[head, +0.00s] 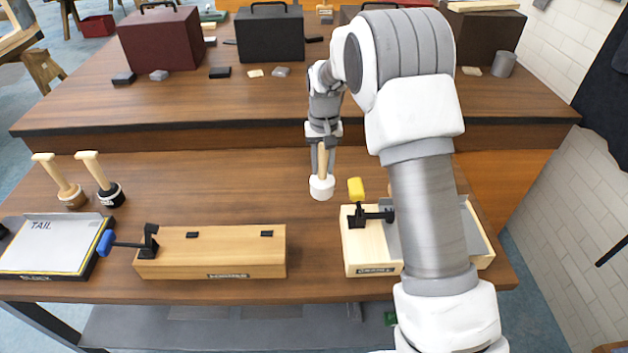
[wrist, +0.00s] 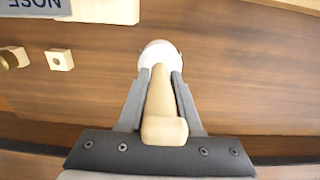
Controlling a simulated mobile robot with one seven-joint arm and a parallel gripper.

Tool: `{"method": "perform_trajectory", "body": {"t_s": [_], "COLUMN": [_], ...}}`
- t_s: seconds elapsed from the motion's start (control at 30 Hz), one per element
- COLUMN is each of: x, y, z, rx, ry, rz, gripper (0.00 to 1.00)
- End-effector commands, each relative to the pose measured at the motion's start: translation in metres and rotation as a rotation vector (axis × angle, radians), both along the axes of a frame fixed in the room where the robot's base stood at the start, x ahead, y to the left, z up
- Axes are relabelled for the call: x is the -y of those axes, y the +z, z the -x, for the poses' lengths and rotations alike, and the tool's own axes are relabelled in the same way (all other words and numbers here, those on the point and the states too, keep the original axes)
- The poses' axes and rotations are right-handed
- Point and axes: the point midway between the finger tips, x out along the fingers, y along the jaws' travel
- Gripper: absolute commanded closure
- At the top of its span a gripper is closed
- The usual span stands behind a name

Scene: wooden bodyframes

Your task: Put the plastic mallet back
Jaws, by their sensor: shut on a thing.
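The plastic mallet has a white head (head: 321,187) and a pale wooden handle (head: 322,160). It hangs head down from my gripper (head: 323,148) over the middle of the front table. In the wrist view the gripper (wrist: 160,76) is shut on the handle (wrist: 161,104), with the white head (wrist: 159,52) beyond the fingertips. I cannot tell whether the head touches the tabletop. Two other mallets stand head down at the table's left, one with a tan head (head: 72,197) and one with a black head (head: 111,195).
A wooden fixture with a blue-handled clamp (head: 210,252) lies front left, beside a tray marked TAIL (head: 48,243). Another fixture (head: 372,250) with a yellow-handled clamp is at right, partly behind my arm. Cases (head: 160,40) stand on the back table. Open tabletop lies left of my gripper.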

Motion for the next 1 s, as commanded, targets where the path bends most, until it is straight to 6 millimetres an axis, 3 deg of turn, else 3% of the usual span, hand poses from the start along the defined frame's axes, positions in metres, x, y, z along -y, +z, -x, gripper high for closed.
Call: {"method": "perform_trajectory", "body": {"t_s": [0.2,0.53,0.93,0.97,1.0], "x": [-0.021,-0.022,-0.022,-0.022,-0.021], "y": [-0.013,-0.051,-0.058,-0.057,-0.056], "z": [-0.005,-0.005,-0.005,-0.005,-0.005], "rx": [0.001,-0.001,0.001,0.0,0.0], "ry": [0.0,-0.001,-0.001,-0.001,-0.001], "rz": [0.0,0.0,0.0,0.0,0.0], "gripper": [1.0,1.0,1.0,0.61,0.54]}}
